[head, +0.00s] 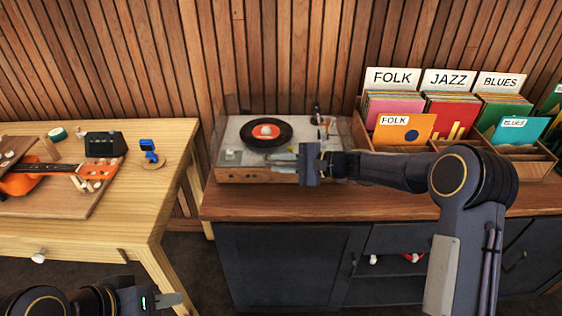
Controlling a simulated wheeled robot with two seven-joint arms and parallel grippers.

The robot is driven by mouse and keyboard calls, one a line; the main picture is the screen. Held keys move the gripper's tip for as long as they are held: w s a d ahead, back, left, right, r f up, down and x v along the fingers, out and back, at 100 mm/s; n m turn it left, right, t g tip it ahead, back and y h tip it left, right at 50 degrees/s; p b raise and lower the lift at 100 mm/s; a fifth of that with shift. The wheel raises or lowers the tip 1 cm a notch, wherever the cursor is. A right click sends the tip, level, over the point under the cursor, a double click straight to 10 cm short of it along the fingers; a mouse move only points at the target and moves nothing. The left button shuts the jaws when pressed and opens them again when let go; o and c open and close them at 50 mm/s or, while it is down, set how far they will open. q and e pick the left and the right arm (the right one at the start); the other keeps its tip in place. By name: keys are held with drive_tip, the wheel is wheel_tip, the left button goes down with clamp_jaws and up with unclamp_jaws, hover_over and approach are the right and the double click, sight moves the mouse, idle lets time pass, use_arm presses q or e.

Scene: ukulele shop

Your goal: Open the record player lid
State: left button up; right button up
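The record player (255,176) stands on the brown cabinet top, with a wooden base and a black record with a red-orange label on it. Its clear lid (228,135) is hard to make out; it seems to lie down over the deck. My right gripper (284,159) reaches in from the right at the player's front edge, fingers pointing left. Its fingers blend with the player, so I cannot tell whether they are open or touch the lid. My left gripper (170,300) is low at the left, away from the player, in front of the light wood table; its finger opening is unclear.
A crate (540,168) of records with FOLK, JAZZ and BLUES cards stands right of the player. The light wood table (125,205) at left holds an orange ukulele (58,168) and small tools. A slatted wall (200,60) rises close behind. The cabinet top (270,203) is clear in front.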

clamp_jaws()
drive_tip(key=shift+a, duration=0.1)
